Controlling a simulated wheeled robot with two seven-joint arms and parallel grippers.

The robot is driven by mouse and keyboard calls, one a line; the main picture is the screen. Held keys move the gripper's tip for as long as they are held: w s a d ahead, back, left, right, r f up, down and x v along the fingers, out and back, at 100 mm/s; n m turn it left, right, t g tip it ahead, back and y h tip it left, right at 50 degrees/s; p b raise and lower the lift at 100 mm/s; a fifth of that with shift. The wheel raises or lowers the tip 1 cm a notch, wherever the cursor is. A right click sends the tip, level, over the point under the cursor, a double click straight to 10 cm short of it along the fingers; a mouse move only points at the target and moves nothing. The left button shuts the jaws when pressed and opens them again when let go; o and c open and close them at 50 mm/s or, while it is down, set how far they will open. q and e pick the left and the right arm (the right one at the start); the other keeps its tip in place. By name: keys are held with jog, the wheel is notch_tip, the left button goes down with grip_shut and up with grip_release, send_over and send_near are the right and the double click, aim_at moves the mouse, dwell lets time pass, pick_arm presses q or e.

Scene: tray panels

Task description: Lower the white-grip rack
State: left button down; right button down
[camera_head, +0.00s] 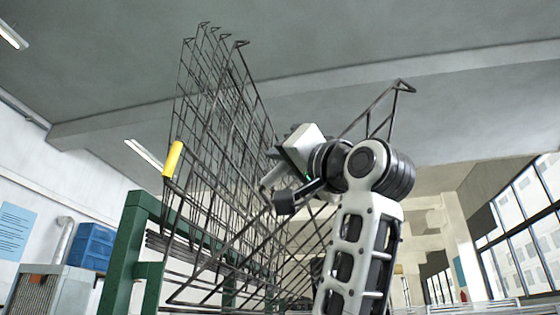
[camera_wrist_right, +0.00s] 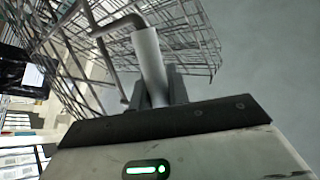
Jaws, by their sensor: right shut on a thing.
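The white grip (camera_wrist_right: 150,58) is a pale cylinder on a bent dark wire of the rack (camera_wrist_right: 118,24) in the right wrist view. My right gripper (camera_wrist_right: 158,82) is shut around it, one finger on each side. In the head view, my right gripper (camera_head: 274,188) is raised in front of the wire racks, and its wrist partly hides them. One wire rack (camera_head: 372,108) leans out to the right behind my arm, away from the steeper ones. Whether this is the held rack is hard to tell through the overlapping wires. My left gripper is not in view.
Several steep wire racks (camera_head: 215,110) stand to the left, one with a yellow grip (camera_head: 173,160). A green frame (camera_head: 130,240) carries them. Blue crates (camera_head: 92,246) sit on a grey unit at the far left. Windows line the right wall.

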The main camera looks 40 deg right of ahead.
jog(key=c, duration=1.3)
grip_release()
jog(key=shift+c, duration=0.2)
